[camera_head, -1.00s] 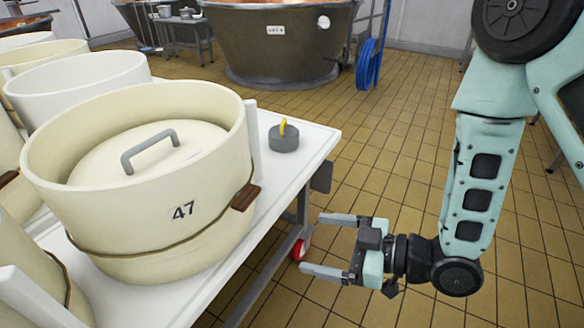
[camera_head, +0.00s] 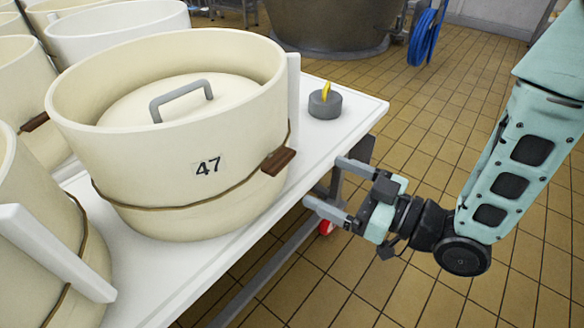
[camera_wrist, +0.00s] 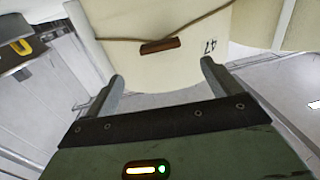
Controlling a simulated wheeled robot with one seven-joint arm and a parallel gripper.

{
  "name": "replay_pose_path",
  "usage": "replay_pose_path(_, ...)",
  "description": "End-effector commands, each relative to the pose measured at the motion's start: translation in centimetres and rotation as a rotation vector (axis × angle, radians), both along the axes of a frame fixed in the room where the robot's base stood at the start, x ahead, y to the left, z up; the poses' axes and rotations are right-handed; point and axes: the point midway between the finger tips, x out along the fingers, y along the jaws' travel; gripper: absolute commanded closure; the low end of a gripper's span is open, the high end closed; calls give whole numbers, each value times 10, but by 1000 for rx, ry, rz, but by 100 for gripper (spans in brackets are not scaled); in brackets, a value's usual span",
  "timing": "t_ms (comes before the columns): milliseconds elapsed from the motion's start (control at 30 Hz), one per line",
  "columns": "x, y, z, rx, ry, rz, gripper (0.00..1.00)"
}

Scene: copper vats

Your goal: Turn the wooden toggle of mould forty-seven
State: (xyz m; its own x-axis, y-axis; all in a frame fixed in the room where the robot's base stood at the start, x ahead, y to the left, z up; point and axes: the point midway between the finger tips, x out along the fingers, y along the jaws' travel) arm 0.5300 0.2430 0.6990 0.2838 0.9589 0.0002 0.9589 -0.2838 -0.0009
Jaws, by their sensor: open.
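Mould forty-seven (camera_head: 215,205) is a cream round tub with a lid and grey handle inside, standing on a white table. A cord runs around its lower wall to the brown wooden toggle (camera_head: 278,161) on its right side. The toggle also shows in the wrist view (camera_wrist: 160,46), lying across the cord beside the number. My gripper (camera_head: 330,187) is open and empty, to the right of the toggle and apart from it, by the table's edge. In the wrist view its two fingers (camera_wrist: 163,82) point toward the mould wall, with the toggle beyond the gap between them.
A grey round weight (camera_head: 325,104) with a yellow top stands on the white table (camera_head: 350,97) behind the mould. Other cream moulds (camera_head: 125,28) crowd the left and back. A copper vat (camera_head: 325,30) and blue hose (camera_head: 424,38) stand beyond. Tiled floor at right is clear.

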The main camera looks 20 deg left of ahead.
Motion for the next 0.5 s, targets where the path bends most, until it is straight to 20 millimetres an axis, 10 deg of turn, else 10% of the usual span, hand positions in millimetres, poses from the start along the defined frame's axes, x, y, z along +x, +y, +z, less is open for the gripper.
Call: replay_pose_path(500,24,80,0,0,-1,1,10)
